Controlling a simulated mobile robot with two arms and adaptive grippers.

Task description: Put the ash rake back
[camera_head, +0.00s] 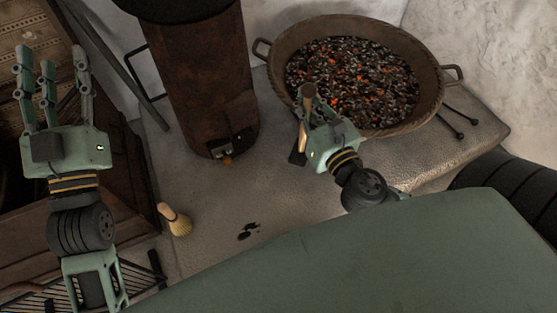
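My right gripper (312,122) is at the near-left rim of the round pan of embers. Its fingers are closed around a short tool with a pale wooden handle (308,92), which points up. A dark flat piece (297,157) shows below the fingers and seems to be the tool's lower end. This looks like the ash rake, though the hand hides its middle. My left gripper (52,88) is raised at the far left, its fingers apart and empty.
A wide pan (440,85) of glowing embers stands on the stone ledge (300,215). A rusty cylinder (200,75) stands left of it. Dark rods (465,118) lie right of the pan. Wooden furniture (100,215) stands left.

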